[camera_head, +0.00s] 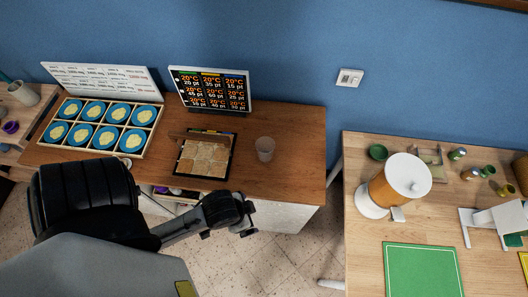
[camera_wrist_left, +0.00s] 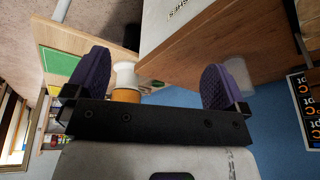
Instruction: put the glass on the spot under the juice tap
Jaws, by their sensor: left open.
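A clear glass (camera_head: 265,148) stands upright on the brown wooden counter (camera_head: 290,180), near its right end. The juice dispenser (camera_head: 392,186), with orange juice and a white lid, stands on the lighter table at right. Its small tap (camera_head: 398,213) shows at its lower front; the spot under it is hard to make out. My left gripper (camera_head: 247,220) is open and empty in front of the counter, nearer me than the glass. The left wrist view shows its two purple pads (camera_wrist_left: 158,80) wide apart, with the dispenser (camera_wrist_left: 125,78) far beyond.
A board of square slices (camera_head: 204,158) lies left of the glass, before a price screen (camera_head: 211,88). A tray of blue plates (camera_head: 103,127) is further left. A gap separates counter and table. A green mat (camera_head: 422,270) lies in front of the dispenser; green cups (camera_head: 378,152) stand behind.

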